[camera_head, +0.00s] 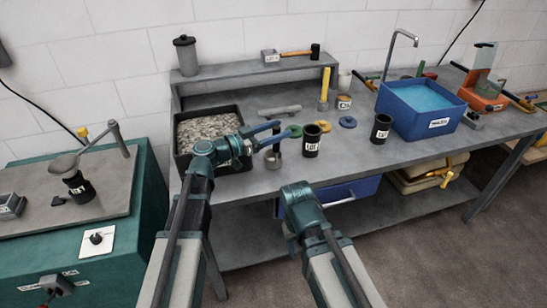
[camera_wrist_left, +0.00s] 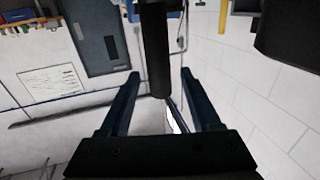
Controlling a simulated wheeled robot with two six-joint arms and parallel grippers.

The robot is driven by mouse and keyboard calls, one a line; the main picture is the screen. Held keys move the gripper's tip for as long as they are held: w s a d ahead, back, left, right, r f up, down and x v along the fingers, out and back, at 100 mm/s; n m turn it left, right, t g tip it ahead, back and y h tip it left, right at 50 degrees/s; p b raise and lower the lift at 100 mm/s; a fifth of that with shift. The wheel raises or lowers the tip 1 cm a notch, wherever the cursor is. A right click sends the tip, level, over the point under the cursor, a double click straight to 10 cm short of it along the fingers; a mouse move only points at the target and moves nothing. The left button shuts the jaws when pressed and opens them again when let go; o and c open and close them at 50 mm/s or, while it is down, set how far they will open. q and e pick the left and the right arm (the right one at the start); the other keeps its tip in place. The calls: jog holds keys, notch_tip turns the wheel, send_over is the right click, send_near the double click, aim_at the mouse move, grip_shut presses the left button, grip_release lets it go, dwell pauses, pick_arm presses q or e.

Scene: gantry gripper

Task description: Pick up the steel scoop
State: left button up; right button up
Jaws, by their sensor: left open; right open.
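The steel scoop (camera_head: 273,160), a small grey cup with a dark upright handle, stands on the grey bench right of the gravel tray. My left gripper (camera_head: 268,134) is open at the height of the handle, with its fingers pointing right. In the left wrist view, a dark bar (camera_wrist_left: 154,50), which looks like the scoop's handle, shows between the two open fingers (camera_wrist_left: 158,85). I see no finger touching it, and the depth is hard to judge. My right gripper (camera_head: 292,242) is open and low in front of the bench, apart from the scoop.
The gravel tray (camera_head: 179,160) is left of the scoop. A black labelled cup (camera_head: 311,141) stands close on its right, with another black cup (camera_head: 381,129) and a blue water tub (camera_head: 400,112) farther right. A raised shelf (camera_head: 250,67) runs behind.

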pick_arm(q)
jog(key=x, duration=0.3)
jog(key=shift+w+d+f, duration=0.1)
jog(key=shift+w, duration=0.1)
grip_shut()
